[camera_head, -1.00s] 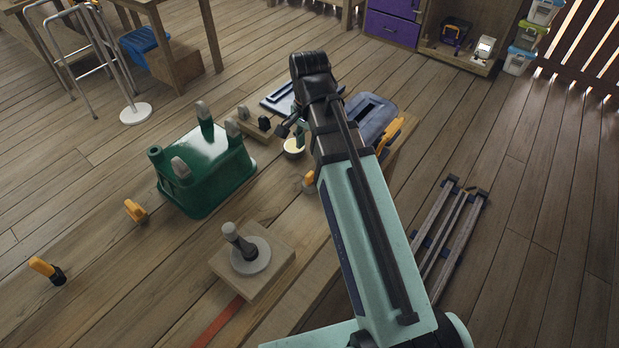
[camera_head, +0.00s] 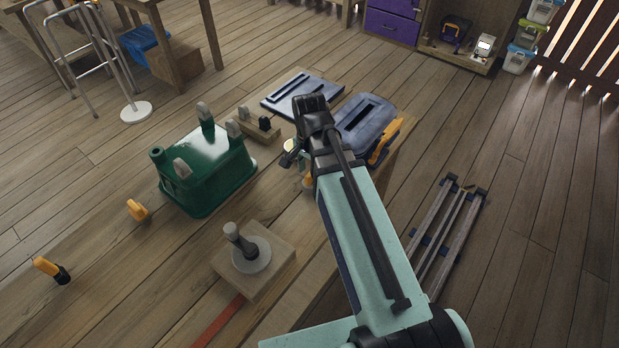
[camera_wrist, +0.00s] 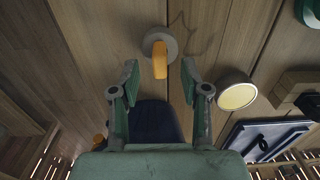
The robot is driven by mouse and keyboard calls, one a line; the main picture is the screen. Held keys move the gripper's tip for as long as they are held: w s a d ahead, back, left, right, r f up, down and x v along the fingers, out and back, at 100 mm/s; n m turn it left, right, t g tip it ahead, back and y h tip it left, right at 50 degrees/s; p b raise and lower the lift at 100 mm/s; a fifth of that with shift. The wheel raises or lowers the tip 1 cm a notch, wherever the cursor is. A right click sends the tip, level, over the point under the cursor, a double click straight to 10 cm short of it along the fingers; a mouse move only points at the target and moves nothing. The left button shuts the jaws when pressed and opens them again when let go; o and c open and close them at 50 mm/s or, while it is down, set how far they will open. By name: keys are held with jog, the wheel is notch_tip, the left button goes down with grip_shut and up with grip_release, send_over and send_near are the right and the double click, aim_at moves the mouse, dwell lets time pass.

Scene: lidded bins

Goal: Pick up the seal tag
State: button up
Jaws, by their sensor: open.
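An orange tab on a round grey base, which looks like the seal tag (camera_wrist: 160,62), stands on the wooden surface in the wrist view. It lies just beyond and between the fingertips of my open gripper (camera_wrist: 160,72), with nothing between the fingers. In the head view a small orange piece (camera_head: 308,181), likely the same tag, shows beside my arm, which partly hides it. My gripper is mostly hidden behind the arm there.
A green upturned bin (camera_head: 210,170) stands left of the arm. A dark blue bin (camera_head: 365,125) with an orange latch and a flat blue lid (camera_head: 300,95) lie behind. A round cream-topped piece (camera_wrist: 237,96) is right of the fingers. A wooden block with a grey knob (camera_head: 248,262) stands in front.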

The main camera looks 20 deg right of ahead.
aim_at(309, 174)
jog(key=shift+f, duration=1.35)
grip_shut()
notch_tip(309, 174, up, 20)
jog(key=b, duration=0.1)
jog(key=shift+b, duration=0.35)
